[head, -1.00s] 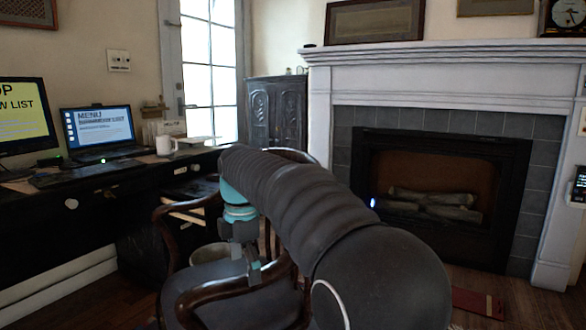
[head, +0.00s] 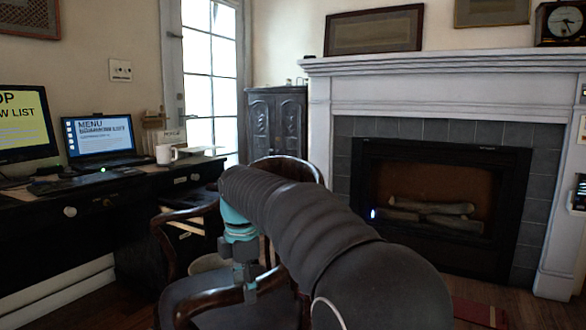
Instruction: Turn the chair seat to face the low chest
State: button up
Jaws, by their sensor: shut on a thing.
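The chair (head: 262,315) has a dark wooden frame with curved arms and a dark seat. It stands in the lower middle of the head view, between the desk and the fireplace. Its rounded back (head: 287,163) shows behind my arm. My gripper (head: 249,291) is shut on the near chair arm (head: 212,299), pointing down; its fingertips are partly hidden. My arm covers much of the chair's right side. A dark carved cabinet (head: 277,122) stands behind, between the window door and the fireplace; I cannot tell whether it is the low chest.
A white fireplace surround (head: 320,110) fills the right. A red item (head: 474,312) lies on the floor at lower right.

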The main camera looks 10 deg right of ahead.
aim_at(269, 276)
jog(key=shift+w+d+n+p, duration=0.3)
jog(key=shift+d+n, duration=0.15)
jog(key=shift+d, duration=0.45)
jog(key=shift+w+d+n+p, duration=0.25)
jog(key=shift+w+d+n, duration=0.15)
jog(key=shift+d, duration=0.5)
jog(key=shift+w+d+n+p, duration=0.25)
jog(key=shift+d+n, duration=0.2)
jog(key=shift+d, duration=0.45)
jog(key=shift+w+d+f+n+p, duration=0.1)
jog(key=shift+w+d+n+p, duration=0.35)
jog(key=shift+d, duration=0.35)
jog(key=shift+w+d+r+n+p, duration=0.1)
jog(key=shift+w+d+n+p, duration=0.35)
jog(key=shift+d, duration=0.4)
jog(key=shift+w+d+f+n+p, duration=0.1)
jog(key=shift+w+d+n+p, duration=0.2)
jog(key=shift+w+d+p, duration=0.35)
jog(key=shift+s+d, duration=0.15)
jog(key=shift+s, duration=0.05)
jog(key=w+d+n+p, duration=0.2)
jog(key=w+d+p, duration=0.1)
jog(key=w+d, duration=0.1)
jog(key=shift+n+p, duration=0.3)
jog(key=shift+w, duration=0.1)
